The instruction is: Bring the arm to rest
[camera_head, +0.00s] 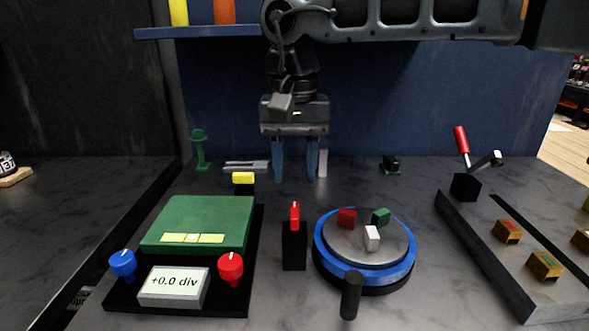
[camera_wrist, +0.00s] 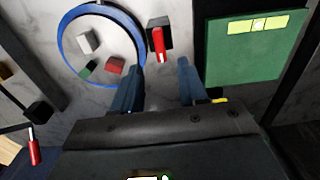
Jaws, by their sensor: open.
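My gripper (camera_head: 296,160) hangs pointing down in the middle of the head view, in front of the blue back panel. Its two blue fingers are apart with nothing between them. In the wrist view my gripper (camera_wrist: 158,78) also shows open and empty. It is above the far part of the table, beyond the green tilting plate (camera_head: 199,217) and the blue-rimmed round turntable (camera_head: 321,254). The plate carries a yellow bubble level. The turntable bears a red block (camera_head: 347,217), a green block (camera_head: 381,216) and a white block (camera_head: 372,238).
A black post with a red lever (camera_head: 295,214) stands between plate and turntable. Blue (camera_head: 122,262) and red (camera_head: 231,267) knobs flank a "+0.0 div" display (camera_head: 174,287). A grey rail (camera_head: 520,260) with brass blocks lies right. A blue shelf (camera_head: 210,32) is behind my arm.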

